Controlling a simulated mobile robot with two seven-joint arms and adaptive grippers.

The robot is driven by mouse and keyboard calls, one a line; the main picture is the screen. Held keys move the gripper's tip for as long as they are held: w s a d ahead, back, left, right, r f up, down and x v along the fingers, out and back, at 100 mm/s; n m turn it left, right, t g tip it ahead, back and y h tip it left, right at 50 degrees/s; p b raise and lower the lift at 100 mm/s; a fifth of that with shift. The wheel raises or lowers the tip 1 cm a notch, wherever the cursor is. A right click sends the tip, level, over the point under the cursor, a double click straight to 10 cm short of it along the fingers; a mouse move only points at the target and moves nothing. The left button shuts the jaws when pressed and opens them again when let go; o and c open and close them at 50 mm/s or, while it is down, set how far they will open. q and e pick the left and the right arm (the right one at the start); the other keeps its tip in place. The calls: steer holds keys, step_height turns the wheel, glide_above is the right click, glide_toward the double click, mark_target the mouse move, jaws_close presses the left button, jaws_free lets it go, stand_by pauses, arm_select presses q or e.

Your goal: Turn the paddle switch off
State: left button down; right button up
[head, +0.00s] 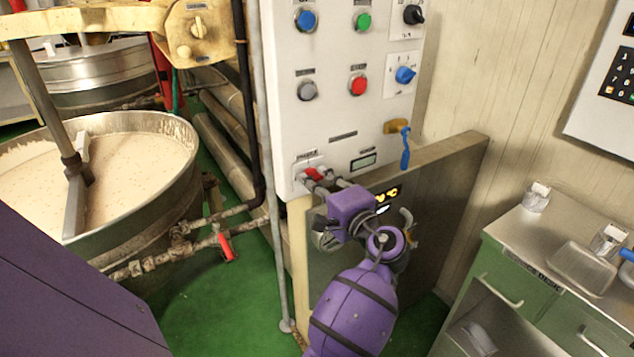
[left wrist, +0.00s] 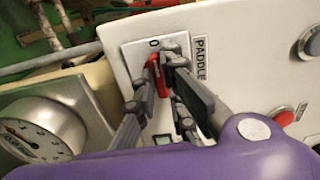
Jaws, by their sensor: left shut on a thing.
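The paddle switch (head: 313,174) is a small red lever at the lower left corner of the white control panel (head: 345,100). In the left wrist view, the red lever (left wrist: 157,78) sits on a white plate beside the PADDLE label (left wrist: 201,60). A "0" mark (left wrist: 154,44) shows near the lever's upper end. My left gripper (head: 318,180) reaches the switch from below right. Its grey fingers (left wrist: 160,76) are shut on the lever, one on each side, and hide part of it. My right gripper is not in view.
A round dial gauge (left wrist: 40,130) is close by in the wrist view. A kettle (head: 120,165) of pale mix stands left, a green service desk (head: 540,270) right.

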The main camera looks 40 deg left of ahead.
arm_select(q)
steer(key=c, duration=1.8)
jaws_free()
steer(key=v, duration=1.2)
